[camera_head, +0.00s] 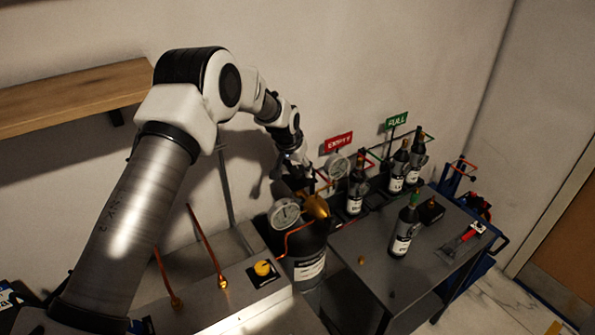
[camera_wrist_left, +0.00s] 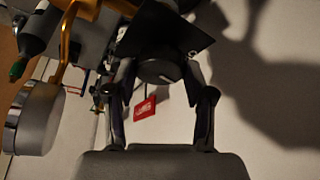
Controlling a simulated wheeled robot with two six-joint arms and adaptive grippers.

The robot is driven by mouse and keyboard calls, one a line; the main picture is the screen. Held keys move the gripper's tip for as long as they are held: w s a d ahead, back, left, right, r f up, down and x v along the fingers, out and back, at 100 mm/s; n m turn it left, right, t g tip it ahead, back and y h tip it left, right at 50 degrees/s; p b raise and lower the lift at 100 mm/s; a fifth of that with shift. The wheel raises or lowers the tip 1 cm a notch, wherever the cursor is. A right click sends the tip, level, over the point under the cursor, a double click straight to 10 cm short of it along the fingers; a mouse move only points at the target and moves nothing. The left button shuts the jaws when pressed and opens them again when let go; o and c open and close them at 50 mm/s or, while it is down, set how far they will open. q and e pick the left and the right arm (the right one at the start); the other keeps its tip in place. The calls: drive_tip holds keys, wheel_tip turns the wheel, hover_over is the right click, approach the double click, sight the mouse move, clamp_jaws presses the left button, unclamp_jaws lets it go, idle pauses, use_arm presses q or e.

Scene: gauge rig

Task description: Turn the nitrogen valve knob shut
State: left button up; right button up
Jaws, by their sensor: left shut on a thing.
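A dark nitrogen cylinder (camera_head: 309,268) with a pale label stands beside the bench. A brass regulator body (camera_head: 316,206) and two round gauges, one at left (camera_head: 285,213) and one at upper right (camera_head: 337,166), sit at its top. My left gripper (camera_head: 303,177) reaches this valve area from above. In the left wrist view, a dark round knob (camera_wrist_left: 158,72) sits between the fingers of my left gripper (camera_wrist_left: 160,84), which are shut on it. In the head view the gripper hides the knob. How far it is turned cannot be told. My right gripper is not in view.
A grey bench (camera_head: 385,265) at right holds several dark bottles, one green-capped (camera_head: 405,230). A red EMPTY sign (camera_head: 338,142) and green FULL sign (camera_head: 397,120) stand behind. A yellow knob (camera_head: 263,268) sits on a grey box at left. A wooden shelf (camera_head: 70,98) is on the wall.

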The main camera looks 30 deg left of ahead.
use_arm(q)
drive_tip(key=m+h+b, duration=0.1)
drive_tip(key=m+b, duration=0.3)
drive_tip(key=shift+a+f+m+h+b, duration=0.1)
drive_tip(key=shift+f+m+h+b, duration=0.2)
drive_tip(key=shift+f+h+b, duration=0.1)
drive_tip(key=m+b, duration=0.1)
drive_tip(key=m, duration=0.1)
drive_tip(key=shift+m+g+h+b, duration=0.3)
drive_tip(key=shift+g+h+b, duration=0.05)
drive_tip(key=shift+g+h, duration=0.05)
drive_tip(key=shift+w+a+r+m+g+h, duration=0.1)
drive_tip(key=shift+m+g+h, duration=0.2)
drive_tip(key=shift+m, duration=0.6)
drive_tip(key=shift+r+m+g, duration=0.1)
drive_tip(key=shift+m+g, duration=0.2)
drive_tip(key=shift+m, duration=0.7)
drive_tip(key=shift+m+g+h+p, duration=0.4)
drive_tip(key=shift+m, duration=0.8)
drive_tip(key=shift+w+m+g+p, duration=0.1)
drive_tip(key=shift+m+g+p, duration=0.35)
drive_tip(key=shift+m, duration=0.55)
drive_tip(key=o, duration=1.2)
drive_tip(key=shift+w, duration=0.1)
drive_tip(key=shift+c, duration=0.2)
